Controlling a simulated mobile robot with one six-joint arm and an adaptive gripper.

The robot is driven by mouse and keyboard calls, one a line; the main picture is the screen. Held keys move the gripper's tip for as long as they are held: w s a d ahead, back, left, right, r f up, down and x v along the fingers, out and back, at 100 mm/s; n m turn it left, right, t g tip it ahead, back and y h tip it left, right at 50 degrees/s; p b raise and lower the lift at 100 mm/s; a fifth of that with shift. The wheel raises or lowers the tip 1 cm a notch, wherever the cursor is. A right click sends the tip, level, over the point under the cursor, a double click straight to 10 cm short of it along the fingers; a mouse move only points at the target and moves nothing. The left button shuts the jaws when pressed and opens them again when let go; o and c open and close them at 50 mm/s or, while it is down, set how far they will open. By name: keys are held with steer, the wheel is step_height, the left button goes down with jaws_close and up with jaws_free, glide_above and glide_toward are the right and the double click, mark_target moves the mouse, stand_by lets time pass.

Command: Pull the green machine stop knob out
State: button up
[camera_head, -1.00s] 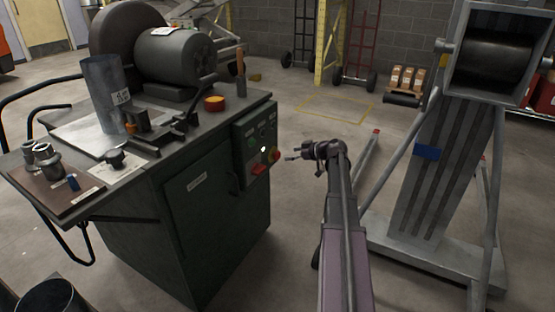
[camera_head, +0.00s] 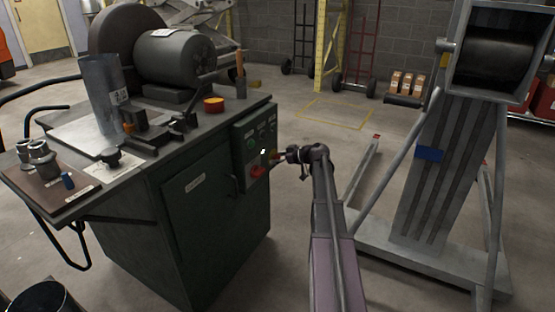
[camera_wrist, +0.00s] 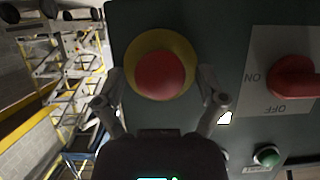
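The stop knob (camera_wrist: 160,76) is a red round button on a yellow ring (camera_wrist: 186,50), set in the dark green machine's control panel (camera_head: 252,143). In the wrist view my gripper (camera_wrist: 163,82) is open, with one finger on each side of the knob and ring. I cannot tell whether either finger touches them. In the head view my gripper (camera_head: 281,157) is at the right edge of the panel and largely hides the knob.
A red rotary switch (camera_wrist: 293,77) with an ON/OFF plate and a green button (camera_wrist: 267,155) sit right of the knob in the wrist view. The machine's cabinet (camera_head: 215,225) stands left of my arm; a grey metal stand (camera_head: 430,185) stands right. Floor lies between.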

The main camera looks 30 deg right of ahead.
jaws_close()
steer(key=shift+s+d, duration=0.35)
steer(key=shift+s, duration=0.25)
steer(key=shift+o, duration=1.2)
jaws_free()
steer(key=shift+w, duration=0.1)
